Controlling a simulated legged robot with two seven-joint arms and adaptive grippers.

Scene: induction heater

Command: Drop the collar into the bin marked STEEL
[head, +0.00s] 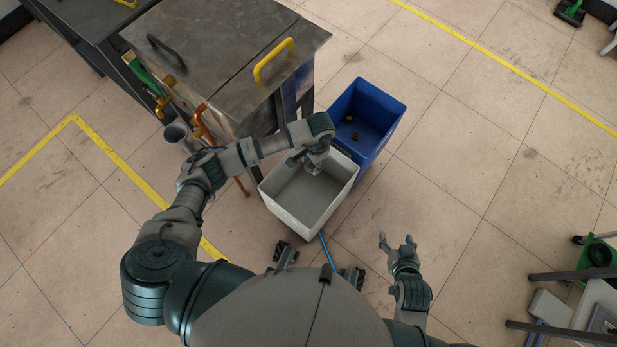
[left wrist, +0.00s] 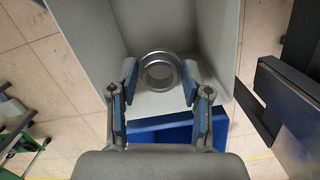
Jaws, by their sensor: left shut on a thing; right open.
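A silver ring-shaped collar (left wrist: 160,71) sits between the blue-padded fingertips of my left gripper (left wrist: 159,82) in the left wrist view. My left gripper (head: 312,167) is shut on it, over the far inner part of a light grey bin (head: 276,209) in the head view. That bin's pale walls (left wrist: 85,30) surround the collar in the left wrist view. A blue bin (head: 388,104) stands just behind the grey one; it also shows in the left wrist view (left wrist: 165,135). No STEEL marking is readable on either bin. My right gripper (head: 397,241) is open and empty over the floor.
A grey metal cabinet (head: 225,50) with yellow and black handles stands left of the bins, with tools hung on its side. Dark pieces (head: 350,119) lie in the blue bin. A green-and-grey cart (head: 590,265) is at the right. Floor between is clear.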

